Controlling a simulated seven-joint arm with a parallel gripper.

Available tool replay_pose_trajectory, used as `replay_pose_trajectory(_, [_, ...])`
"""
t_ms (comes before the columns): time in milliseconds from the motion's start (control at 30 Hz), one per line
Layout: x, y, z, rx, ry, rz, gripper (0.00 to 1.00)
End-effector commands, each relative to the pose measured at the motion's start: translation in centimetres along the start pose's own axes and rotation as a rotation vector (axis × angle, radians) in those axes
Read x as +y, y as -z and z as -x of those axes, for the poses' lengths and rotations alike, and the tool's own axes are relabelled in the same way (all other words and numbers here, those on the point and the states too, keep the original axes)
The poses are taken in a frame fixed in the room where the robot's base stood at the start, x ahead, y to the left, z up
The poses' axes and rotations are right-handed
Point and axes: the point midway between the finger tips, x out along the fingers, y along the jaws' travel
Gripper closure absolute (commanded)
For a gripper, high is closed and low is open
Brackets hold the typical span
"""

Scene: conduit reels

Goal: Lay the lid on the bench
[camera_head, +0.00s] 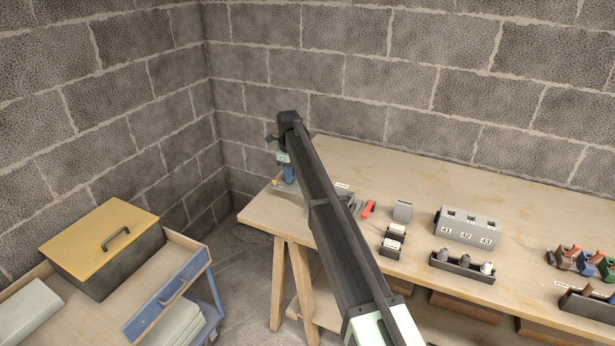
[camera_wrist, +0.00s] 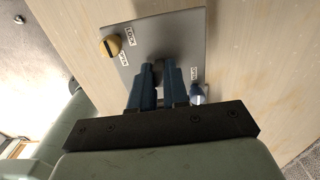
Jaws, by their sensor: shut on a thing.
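A yellow lid (camera_head: 98,232) with a dark handle lies on a dark box on the low unit at the left. The bench (camera_head: 400,165) stands along the back wall. My gripper (camera_head: 289,174) is at the bench's far left end, well away from the lid. In the wrist view my gripper's blue fingers (camera_wrist: 160,78) are shut over a grey plate (camera_wrist: 185,35). The fingers and palm mostly hide what they grip, apparently a small part on the plate. A yellow knob (camera_wrist: 111,47) is on the plate, with labels beside it.
A blue part (camera_wrist: 198,93) sits near the plate's right edge. A grey block with numbers (camera_head: 468,226), a dark rack (camera_head: 462,268) and a red part (camera_head: 369,209) stand on the bench. The bench's back left is clear.

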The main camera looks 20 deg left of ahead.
Motion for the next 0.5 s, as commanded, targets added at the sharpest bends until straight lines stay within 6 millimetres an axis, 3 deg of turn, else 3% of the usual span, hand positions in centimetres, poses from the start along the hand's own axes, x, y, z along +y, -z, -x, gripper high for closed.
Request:
replay_pose_trajectory(133, [0.0,-0.9,-0.3,0.0,0.0,-0.01,1.0])
replay_pose_trajectory(500, [0.1,-0.9,-2.0,0.0,0.0,-0.011,1.0])
